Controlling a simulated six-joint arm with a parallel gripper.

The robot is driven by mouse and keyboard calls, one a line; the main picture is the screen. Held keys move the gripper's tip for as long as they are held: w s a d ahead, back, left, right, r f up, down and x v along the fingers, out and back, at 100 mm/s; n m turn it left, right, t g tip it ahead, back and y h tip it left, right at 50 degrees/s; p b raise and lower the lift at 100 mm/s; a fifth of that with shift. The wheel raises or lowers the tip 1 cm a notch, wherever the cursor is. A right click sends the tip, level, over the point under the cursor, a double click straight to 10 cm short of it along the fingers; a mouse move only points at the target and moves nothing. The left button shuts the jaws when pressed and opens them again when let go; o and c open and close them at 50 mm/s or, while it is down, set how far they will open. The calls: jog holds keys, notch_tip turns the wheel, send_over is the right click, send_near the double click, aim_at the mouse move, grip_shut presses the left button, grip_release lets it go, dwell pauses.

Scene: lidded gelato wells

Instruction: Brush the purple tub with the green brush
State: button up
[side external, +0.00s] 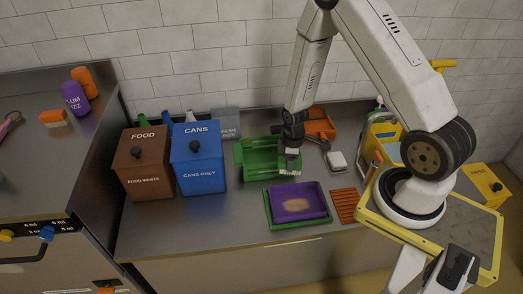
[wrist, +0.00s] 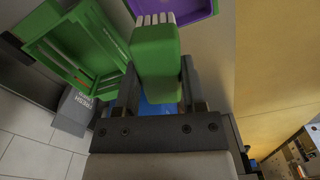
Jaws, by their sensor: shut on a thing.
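The purple tub (side external: 314,213) rests on a green tray (side external: 285,225) at the counter's front, with a tan smear on its inside floor. A corner of the purple tub (wrist: 200,8) also shows at the top of the wrist view. My gripper (side external: 291,160) is over the green crate's right part, behind the tub and apart from it. In the wrist view my gripper (wrist: 157,100) is shut on the green brush (wrist: 156,65), whose pale bristles point toward the top of the picture. In the side view the brush is hard to tell from the green crate behind it.
The green crate (side external: 247,167) stands behind the tub. A blue cans bin (side external: 198,166) and a brown food bin (side external: 146,168) stand left. Right are an orange slatted rack (side external: 344,206), a small white-topped block (side external: 337,160) and an orange bin (side external: 322,126). The counter left of the tub is clear.

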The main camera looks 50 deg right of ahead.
jog(key=s+d+f+n, duration=0.3)
jog(key=s+f, duration=0.4)
jog(key=shift+s+f, duration=0.2)
jog(key=shift+f, duration=0.1)
jog(key=shift+f, duration=2.75)
jog(key=shift+r+n, duration=0.1)
jog(key=shift+n, duration=0.2)
notch_tip(320, 180, up, 3)
jog(key=n, duration=0.8)
jog(key=shift+r+n, duration=0.2)
jog(key=shift+n, duration=0.1)
jog(key=shift+f, duration=0.15)
